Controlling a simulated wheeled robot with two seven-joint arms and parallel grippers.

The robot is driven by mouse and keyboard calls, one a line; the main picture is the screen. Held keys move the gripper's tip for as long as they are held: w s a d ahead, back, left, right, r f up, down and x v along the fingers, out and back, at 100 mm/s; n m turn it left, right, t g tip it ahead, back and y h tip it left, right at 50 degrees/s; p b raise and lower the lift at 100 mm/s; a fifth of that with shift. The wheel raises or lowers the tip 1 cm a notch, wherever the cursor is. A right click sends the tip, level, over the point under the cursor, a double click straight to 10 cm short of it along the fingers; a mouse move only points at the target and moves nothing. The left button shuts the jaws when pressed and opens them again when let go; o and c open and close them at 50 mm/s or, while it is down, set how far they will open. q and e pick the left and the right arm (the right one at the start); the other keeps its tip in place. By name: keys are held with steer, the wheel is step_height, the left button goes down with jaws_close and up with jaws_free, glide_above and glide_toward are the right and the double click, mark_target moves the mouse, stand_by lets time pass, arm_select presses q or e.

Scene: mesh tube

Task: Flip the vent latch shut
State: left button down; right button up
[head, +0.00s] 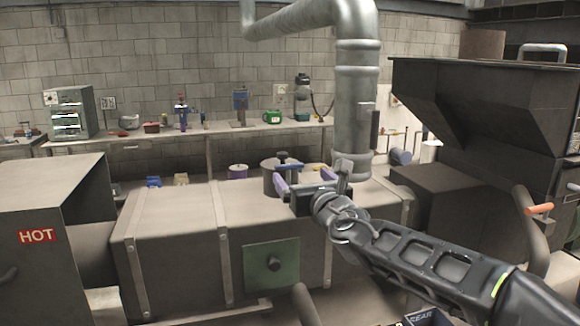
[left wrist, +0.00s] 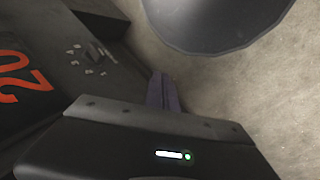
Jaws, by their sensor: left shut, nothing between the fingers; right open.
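A grey vent pipe (head: 355,95) rises from the top of the long metal housing (head: 170,225) in the head view. A dark narrow plate (head: 375,130) sits on the pipe's right side; I cannot tell whether it is the vent latch or how the latch stands. My right gripper (head: 302,179) is open, its purple fingers over the housing top, left of the pipe's foot. A blue bar (head: 290,166) shows close by its fingers.
A dark hopper machine (head: 490,100) stands at the right, and a box marked HOT (head: 65,225) at the left. A grey pot (head: 270,180) stands behind my right gripper. A workbench (head: 225,132) with tools lines the back wall.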

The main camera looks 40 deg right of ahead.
mark_target(290, 166)
steer(key=x, duration=0.6)
steer(key=shift+w+f+b, duration=0.2)
steer(key=shift+w+b, duration=0.1)
steer(key=shift+b, duration=0.1)
steer(key=shift+w+d+r, duration=0.1)
steer(key=shift+w+d, duration=0.2)
steer(key=shift+w, duration=0.3)
steer(key=shift+c, duration=0.5)
